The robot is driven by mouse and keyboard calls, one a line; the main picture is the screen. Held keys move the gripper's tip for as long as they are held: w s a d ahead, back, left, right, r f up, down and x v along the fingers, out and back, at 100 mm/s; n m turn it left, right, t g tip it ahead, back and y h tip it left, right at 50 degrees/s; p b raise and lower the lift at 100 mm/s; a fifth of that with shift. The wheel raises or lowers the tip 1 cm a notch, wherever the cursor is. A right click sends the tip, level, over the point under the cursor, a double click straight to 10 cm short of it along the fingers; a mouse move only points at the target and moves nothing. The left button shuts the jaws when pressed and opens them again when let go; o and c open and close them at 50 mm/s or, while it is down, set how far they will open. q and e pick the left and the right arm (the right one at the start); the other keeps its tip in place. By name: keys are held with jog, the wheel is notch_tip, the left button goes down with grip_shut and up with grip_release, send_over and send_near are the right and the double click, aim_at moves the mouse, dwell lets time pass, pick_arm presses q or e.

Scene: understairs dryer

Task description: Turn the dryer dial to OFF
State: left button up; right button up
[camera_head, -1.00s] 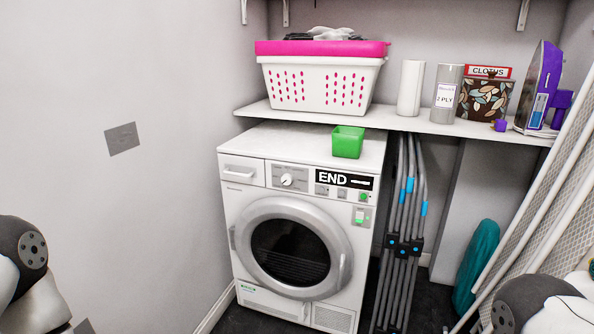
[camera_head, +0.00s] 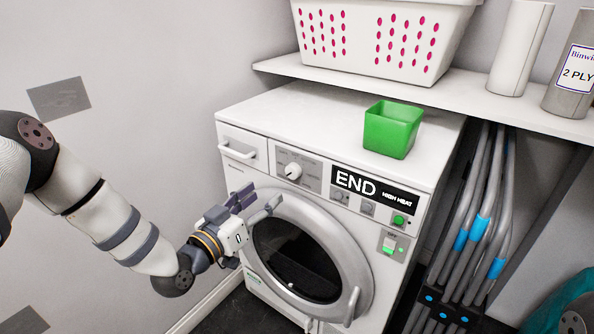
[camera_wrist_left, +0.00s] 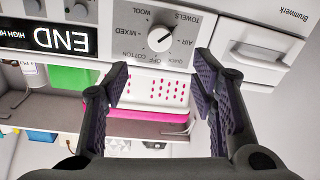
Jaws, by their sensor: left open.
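The dryer (camera_head: 300,140) is white, with a round door; its display reads END and HIGH HEAT. The dial (camera_head: 293,171) is a white round knob on a grey panel left of the display. In the left wrist view, which is upside down, the dial (camera_wrist_left: 160,39) is ringed by labels including OFF, COTTON, MIXED, WOOL, TOWELS, AIR and QUICK. I cannot tell surely where its pointer stands. My left gripper (camera_head: 259,199) is open in front of the dryer, below and left of the dial, not touching it. In its wrist view the fingers (camera_wrist_left: 160,82) are spread and empty.
A green box (camera_head: 392,130) sits on the dryer top. A shelf (camera_head: 300,72) above holds a white basket (camera_head: 375,35) and paper rolls. Grey pipes (camera_head: 480,210) stand right of the dryer. A wall is at left. The space before the dial is clear.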

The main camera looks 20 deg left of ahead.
aim_at(291, 173)
pick_arm(q)
jog(key=x, duration=0.4)
jog(key=b+x, duration=0.1)
jog(key=x, duration=0.4)
jog(key=shift+w+f, duration=0.15)
jog(key=shift+f, duration=0.1)
jog(key=shift+w+d+r, duration=0.15)
jog(key=shift+w+d, duration=0.1)
jog(key=shift+w, duration=0.3)
jog(key=c, duration=1.1)
pick_arm(e)
jog(key=shift+s+f, duration=0.75)
jog(key=shift+f, duration=0.05)
